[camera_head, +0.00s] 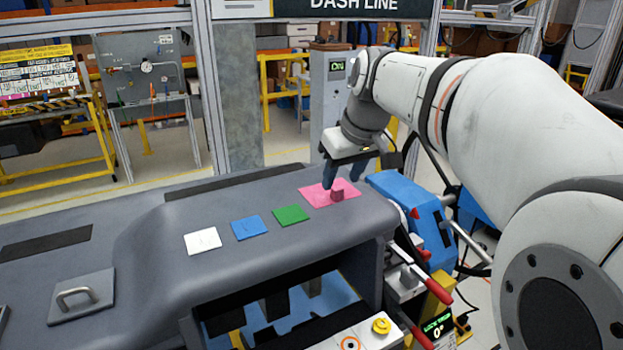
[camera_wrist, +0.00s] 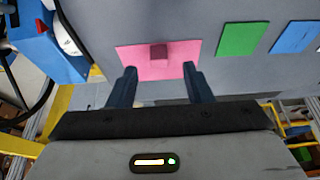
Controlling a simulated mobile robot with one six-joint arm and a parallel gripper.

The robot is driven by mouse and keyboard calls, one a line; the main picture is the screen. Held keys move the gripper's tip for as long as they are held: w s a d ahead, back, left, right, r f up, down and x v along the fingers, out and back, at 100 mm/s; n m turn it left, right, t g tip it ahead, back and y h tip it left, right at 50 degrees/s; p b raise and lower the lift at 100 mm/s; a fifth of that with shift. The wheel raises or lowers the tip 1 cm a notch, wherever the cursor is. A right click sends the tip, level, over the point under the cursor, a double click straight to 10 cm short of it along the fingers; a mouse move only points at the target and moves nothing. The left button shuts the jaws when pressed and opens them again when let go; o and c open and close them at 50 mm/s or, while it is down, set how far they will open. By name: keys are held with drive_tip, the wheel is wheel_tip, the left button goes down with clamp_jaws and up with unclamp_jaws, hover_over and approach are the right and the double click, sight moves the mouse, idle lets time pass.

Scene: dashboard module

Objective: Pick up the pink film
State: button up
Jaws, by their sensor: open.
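The pink film (camera_head: 316,194) lies flat on the grey dashboard top near its right end, with a small darker pink raised tab (camera_head: 337,195) on it. In the wrist view the pink film (camera_wrist: 135,61) lies just past my fingertips, and its tab (camera_wrist: 159,52) sits near its far middle. My gripper (camera_head: 343,180) is above the film and points down towards it. In the wrist view my gripper (camera_wrist: 158,72) is open, with its two fingers spread and nothing between them. The tab lies beyond the gap. The exact height above the film cannot be told.
Green (camera_head: 291,215), blue (camera_head: 249,228) and white (camera_head: 202,240) squares lie left of the film on the dashboard (camera_head: 130,225). A blue clamp-like fixture (camera_head: 412,205) stands close at the dashboard's right end. A plate with a handle (camera_head: 80,297) lies at the left.

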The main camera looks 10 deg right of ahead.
sight(339, 189)
drive_tip(key=x, duration=0.3)
drive_tip(key=shift+d+f, duration=0.1)
drive_tip(key=shift+f, duration=0.05)
clamp_jaws()
idle(0.3)
